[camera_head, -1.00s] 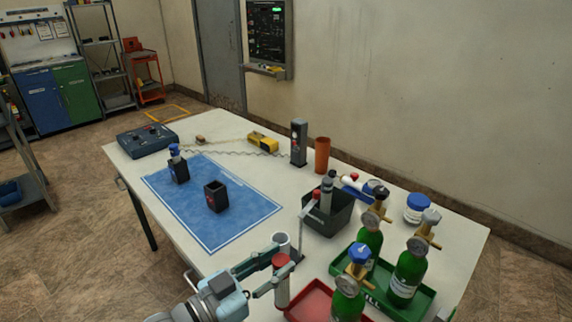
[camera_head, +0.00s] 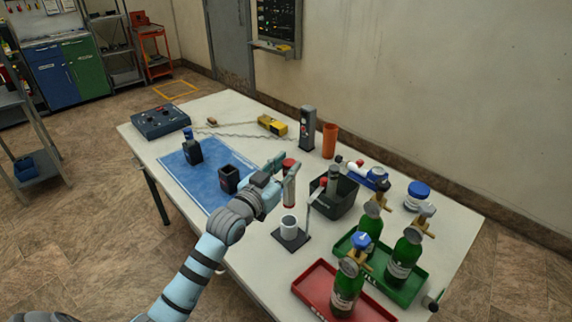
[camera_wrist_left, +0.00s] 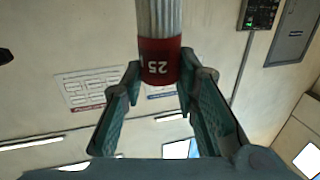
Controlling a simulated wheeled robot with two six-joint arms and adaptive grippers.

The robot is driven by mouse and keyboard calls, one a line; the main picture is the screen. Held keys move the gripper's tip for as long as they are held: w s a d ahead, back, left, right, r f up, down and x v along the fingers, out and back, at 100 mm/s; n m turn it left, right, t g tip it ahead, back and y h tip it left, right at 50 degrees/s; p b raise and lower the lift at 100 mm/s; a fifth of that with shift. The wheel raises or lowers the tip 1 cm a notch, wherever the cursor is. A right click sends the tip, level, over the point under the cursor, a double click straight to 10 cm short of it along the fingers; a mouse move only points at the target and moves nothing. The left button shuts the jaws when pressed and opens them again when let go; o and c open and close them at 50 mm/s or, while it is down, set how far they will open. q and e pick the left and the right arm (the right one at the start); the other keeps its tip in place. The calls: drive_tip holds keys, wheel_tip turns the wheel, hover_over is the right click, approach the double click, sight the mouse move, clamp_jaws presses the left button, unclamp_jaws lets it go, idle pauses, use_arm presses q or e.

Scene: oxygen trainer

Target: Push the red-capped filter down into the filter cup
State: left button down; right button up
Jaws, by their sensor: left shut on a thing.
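My left gripper (camera_head: 279,172) is shut on the red-capped filter. The filter (camera_head: 290,188) is a pale cylinder with a red cap (camera_head: 290,164) on top and is held roughly upright. In the left wrist view the fingers (camera_wrist_left: 157,88) grip both sides of the red band (camera_wrist_left: 160,62), marked 25, with the ribbed body (camera_wrist_left: 159,18) beyond it. The filter cup (camera_head: 289,227) is a pale open cup on a dark square base. The filter's lower end is above the cup in the picture, outside it; the exact gap is unclear. My right gripper is not in view.
A dark bin (camera_head: 345,205) stands close right of the filter. A red tray (camera_head: 313,277) and a green tray (camera_head: 345,243) with green bottles lie at the front right. A blue mat (camera_head: 181,159) with two dark holders lies left.

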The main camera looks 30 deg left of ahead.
use_arm(q)
drive_tip(key=b, duration=0.4)
hover_over(286, 204)
wheel_tip(286, 204, down, 6)
drive_tip(key=shift+r, duration=0.1)
drive_tip(key=shift+w, duration=0.1)
drive_tip(key=shift+p, duration=0.55)
idle(0.8)
drive_tip(key=shift+f+b, duration=3.2)
drive_tip(key=shift+f, duration=0.45)
drive_tip(key=c, duration=1.2)
unclamp_jaws()
